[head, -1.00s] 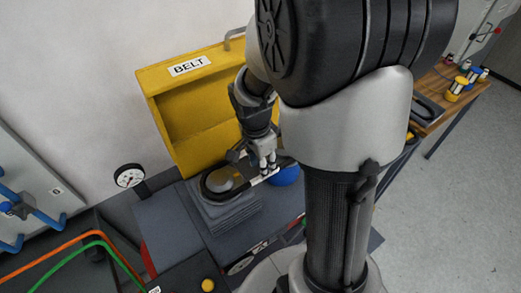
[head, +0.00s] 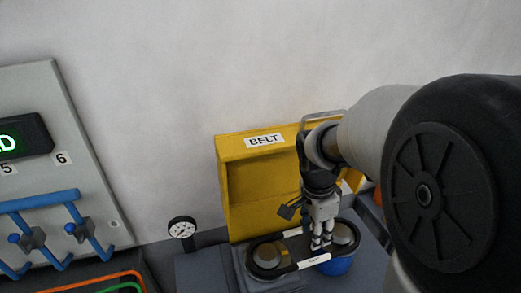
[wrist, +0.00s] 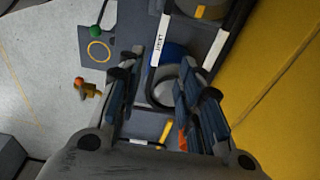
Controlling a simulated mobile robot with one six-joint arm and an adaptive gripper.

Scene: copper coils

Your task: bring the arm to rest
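My gripper (head: 320,243) is in front of the yellow box labelled BELT (head: 262,142), pointing down above a grey unit with two round grey pulleys. The left pulley (head: 266,255) has a black band around it; the right pulley (head: 344,234) is close beside my fingers. In the wrist view my gripper (wrist: 160,85) has its two fingers apart, with a grey round top (wrist: 166,92) seen between and beyond them. Nothing is visibly held. Whether the fingertips touch anything cannot be told.
A blue round part (head: 336,265) is below the right pulley. A dial gauge (head: 182,229) stands left of the yellow box. A wall panel with blue pipes (head: 45,202) is at the left. Orange and green hoses lie at lower left. The wall above is bare.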

